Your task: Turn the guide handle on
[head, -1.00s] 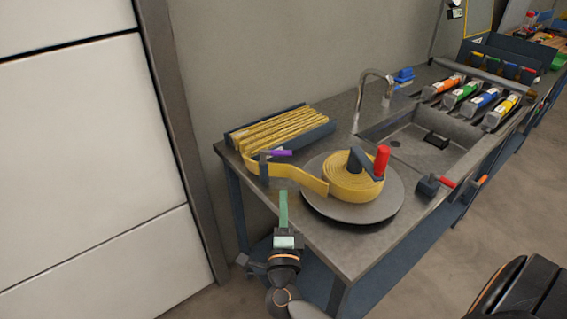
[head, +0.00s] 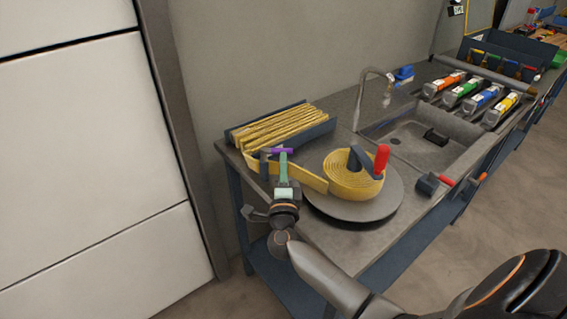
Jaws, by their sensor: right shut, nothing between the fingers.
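The guide handle, a small purple bar (head: 279,150), sits on a dark post (head: 264,166) beside the yellow hose band, near the workbench's left corner. My right gripper (head: 283,158), with green fingers, is shut and empty. Its tips overlap the purple handle in the picture; whether they touch it I cannot tell. The yellow band runs from the folded stack (head: 283,129) past the post to the roll (head: 352,182) on a round grey plate (head: 390,203). A crank with a red knob (head: 381,158) stands on the roll. My left gripper is out of view.
The grey workbench (head: 320,236) has a sink (head: 415,146) with a tap (head: 361,90). A small dark block with a red lever (head: 429,184) stands near the front edge. Several coloured tools (head: 465,95) lie at the far end.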

